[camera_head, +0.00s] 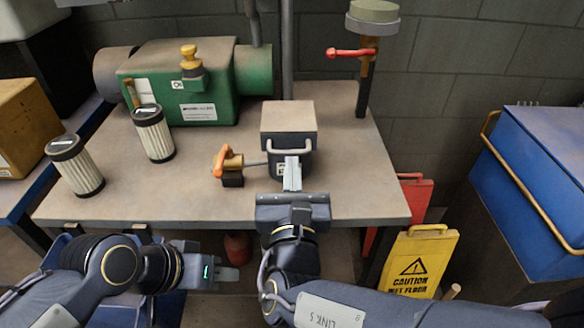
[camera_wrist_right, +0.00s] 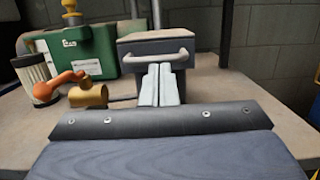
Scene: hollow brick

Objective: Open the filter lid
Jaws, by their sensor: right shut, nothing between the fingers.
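The filter housing (camera_head: 284,160) is a small dark box near the table's front right, with a grey lid (camera_head: 288,117) lying flat and closed on top. A pale bar handle (camera_head: 306,147) runs along the lid's front; it also shows in the right wrist view (camera_wrist_right: 178,57). My right gripper (camera_head: 292,167) is shut and empty in front of the housing. In the wrist view its fingertips (camera_wrist_right: 158,72) overlap the lower edge of the handle; I cannot tell whether they touch it. My left gripper (camera_head: 228,277) hangs low before the table, away from the housing; its finger gap is unclear.
An orange-handled brass valve (camera_head: 230,164) sits left of the housing. Two white filter cartridges (camera_head: 154,137) (camera_head: 78,168) and a green machine (camera_head: 205,95) stand further left. A pipe with a red valve handle (camera_head: 350,53) rises behind right. A yellow caution sign (camera_head: 422,262) and blue cabinet (camera_head: 535,180) are right.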

